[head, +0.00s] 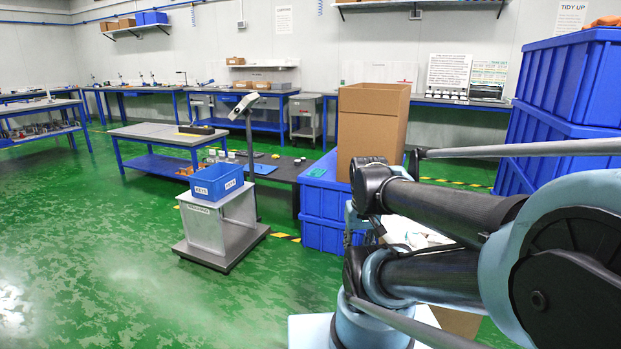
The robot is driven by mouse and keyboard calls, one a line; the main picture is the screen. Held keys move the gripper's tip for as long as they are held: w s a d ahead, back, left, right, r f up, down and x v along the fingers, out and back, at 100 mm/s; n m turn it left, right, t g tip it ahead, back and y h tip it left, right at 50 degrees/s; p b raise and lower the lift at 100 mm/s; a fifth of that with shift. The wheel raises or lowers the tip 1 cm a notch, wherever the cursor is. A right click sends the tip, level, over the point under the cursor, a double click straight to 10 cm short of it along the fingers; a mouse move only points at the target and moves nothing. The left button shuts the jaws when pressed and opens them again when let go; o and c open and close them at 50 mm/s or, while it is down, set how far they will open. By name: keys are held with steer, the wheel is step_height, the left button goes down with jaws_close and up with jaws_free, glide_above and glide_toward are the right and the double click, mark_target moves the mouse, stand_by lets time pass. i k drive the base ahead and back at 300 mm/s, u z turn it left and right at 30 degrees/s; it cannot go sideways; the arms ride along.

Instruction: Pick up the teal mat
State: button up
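A small teal patch (318,172) shows on top of the blue crates, left of the tall cardboard box. It may be the teal mat, but it is too small to tell. No other teal mat can be made out. My arm fills the right foreground and hides part of the floor and whatever is behind it. My gripper is not in view.
Blue crates (322,200) carry an open cardboard box (372,125) at centre. More blue crates (572,80) stack at right. Benches line the back. Green floor (110,250) is clear at left.

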mark_target(317, 171)
steer(key=u, duration=1.45)
steer(key=i, duration=2.9)
steer(key=z, duration=1.4)
